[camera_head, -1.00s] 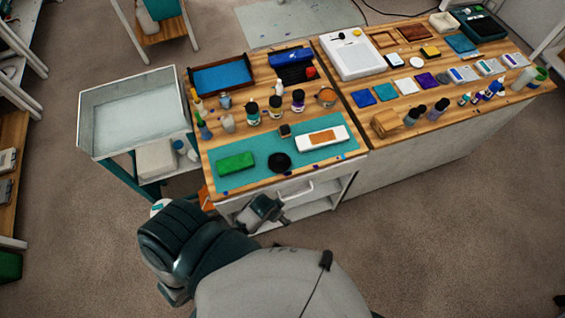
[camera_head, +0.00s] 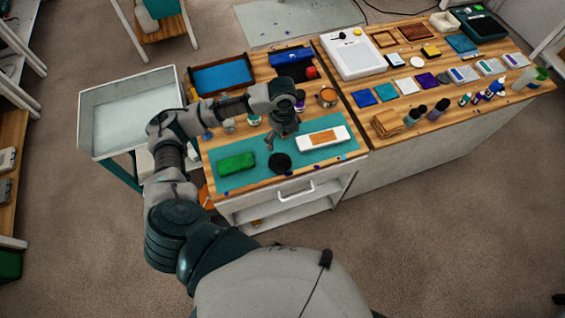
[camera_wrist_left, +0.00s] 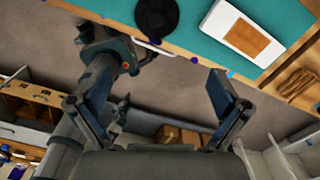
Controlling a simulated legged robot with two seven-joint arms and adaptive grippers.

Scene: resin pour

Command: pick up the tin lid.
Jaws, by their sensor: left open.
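A black round flat piece (camera_head: 279,162) lies on the teal mat near the table's front edge. It also shows at the top of the left wrist view (camera_wrist_left: 157,14). I cannot tell for sure that it is the tin lid. A tin with an orange top or contents (camera_head: 327,97) stands on the wood behind the mat. My left gripper (camera_head: 281,143) is above the mat, just behind the black piece, apart from it. Its fingers are spread and empty, as the left wrist view also shows (camera_wrist_left: 150,85). My right gripper is not seen in the head view.
A green block (camera_head: 236,162) lies left of the black piece, and a white case with an orange panel (camera_head: 322,138) lies to its right. My left arm covers several bottles behind the mat. A drawer handle (camera_head: 296,191) is below the table edge.

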